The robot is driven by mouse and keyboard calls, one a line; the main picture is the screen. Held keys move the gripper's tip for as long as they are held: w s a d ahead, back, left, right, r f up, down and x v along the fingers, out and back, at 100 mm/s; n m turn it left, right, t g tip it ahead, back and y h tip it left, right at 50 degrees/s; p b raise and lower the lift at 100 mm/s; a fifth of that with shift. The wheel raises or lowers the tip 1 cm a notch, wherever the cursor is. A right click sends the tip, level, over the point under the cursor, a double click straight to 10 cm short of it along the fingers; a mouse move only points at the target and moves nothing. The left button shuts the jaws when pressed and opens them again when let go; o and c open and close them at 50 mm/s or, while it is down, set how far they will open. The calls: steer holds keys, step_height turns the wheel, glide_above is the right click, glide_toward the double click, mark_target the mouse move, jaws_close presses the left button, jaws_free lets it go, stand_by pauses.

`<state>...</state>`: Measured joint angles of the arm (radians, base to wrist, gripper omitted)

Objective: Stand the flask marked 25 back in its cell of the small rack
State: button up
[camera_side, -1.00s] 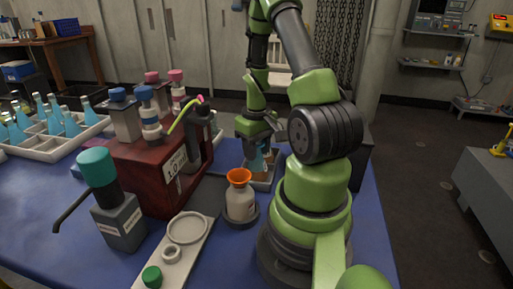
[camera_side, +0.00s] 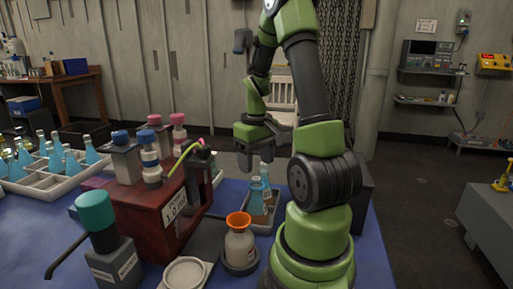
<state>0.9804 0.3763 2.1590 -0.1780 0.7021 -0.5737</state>
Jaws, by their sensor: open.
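The small rack (camera_side: 262,229) is a light tray on the blue table, beside my arm's base. Blue-filled flasks (camera_side: 256,195) stand upright in it, close together; their markings are too small to read, so I cannot tell which is marked 25. My gripper (camera_side: 254,166) is above the rack and its flasks, with its fingers pointing down. It is open and holds nothing that I can see. The lower parts of the flasks are partly hidden by the rack's walls and the bottle in front.
A white bottle with an orange rim (camera_side: 239,243) stands in front of the small rack. A dark red box (camera_side: 165,215) with several bottles is to the left. A larger white rack (camera_side: 50,180) of blue flasks is at far left. A green-capped bottle (camera_side: 108,240) stands at front left.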

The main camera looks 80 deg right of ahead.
step_height(320, 180, up, 3)
steer(key=shift+r, duration=0.1)
steer(key=w+a+r+n+t, duration=0.1)
steer(key=w+a+r+t, duration=0.1)
steer(key=a+r, duration=0.3)
steer(key=w+a+r+t, duration=0.2)
steer(key=w+a+r, duration=0.1)
steer(key=a, duration=0.5)
steer(key=s+a+r+n+t+y, duration=0.1)
steer(key=s+a+r, duration=0.1)
steer(key=a, duration=0.3)
steer(key=s+a+r+t+y, duration=0.1)
steer(key=s+a+t, duration=0.1)
steer(key=a, duration=0.3)
steer(key=shift+s+a+r+n, duration=0.35)
steer(key=shift+s+a+n, duration=0.05)
